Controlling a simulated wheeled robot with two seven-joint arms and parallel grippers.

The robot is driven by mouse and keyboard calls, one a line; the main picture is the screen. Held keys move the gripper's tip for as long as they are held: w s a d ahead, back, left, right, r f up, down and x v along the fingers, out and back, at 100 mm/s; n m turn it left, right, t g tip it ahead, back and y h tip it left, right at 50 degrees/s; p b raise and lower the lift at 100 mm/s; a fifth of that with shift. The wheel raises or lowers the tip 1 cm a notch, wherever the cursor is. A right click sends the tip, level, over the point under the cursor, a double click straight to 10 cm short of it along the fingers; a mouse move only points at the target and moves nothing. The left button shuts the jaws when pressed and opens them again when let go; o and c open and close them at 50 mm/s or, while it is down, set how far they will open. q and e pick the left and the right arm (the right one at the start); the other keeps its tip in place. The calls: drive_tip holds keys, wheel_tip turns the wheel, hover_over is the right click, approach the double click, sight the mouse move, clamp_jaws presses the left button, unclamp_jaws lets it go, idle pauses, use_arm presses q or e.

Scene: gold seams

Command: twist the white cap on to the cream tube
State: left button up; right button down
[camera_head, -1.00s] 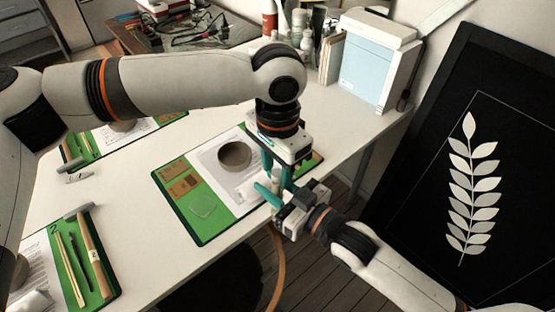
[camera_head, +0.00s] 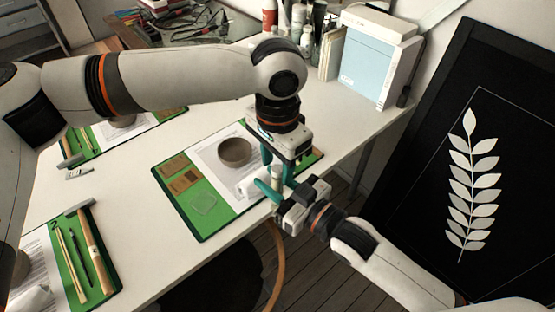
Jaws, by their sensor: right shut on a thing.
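My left gripper (camera_head: 278,165) points straight down over the front edge of the table, its teal fingers a little apart. My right gripper (camera_head: 273,191) comes in from the lower right with its teal fingers just below the left one's. A small pale upright piece (camera_head: 276,174) shows between the two grippers; it appears to be the cream tube, and the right gripper is shut on it. The white cap cannot be made out; the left fingers hide the top of the piece. Whether the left fingers hold anything is not clear.
A green mat (camera_head: 205,222) with a paper sheet, a round grey-brown bowl (camera_head: 235,151), brown cards and a crumpled white cloth (camera_head: 248,187) lies beside the grippers. A second green mat (camera_head: 70,262) holds tools. A black leaf panel (camera_head: 420,190) stands at right. Bare table lies between the mats.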

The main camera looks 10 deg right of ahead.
use_arm(q)
wheel_tip(320, 180, up, 12)
idle(0.6)
idle(0.5)
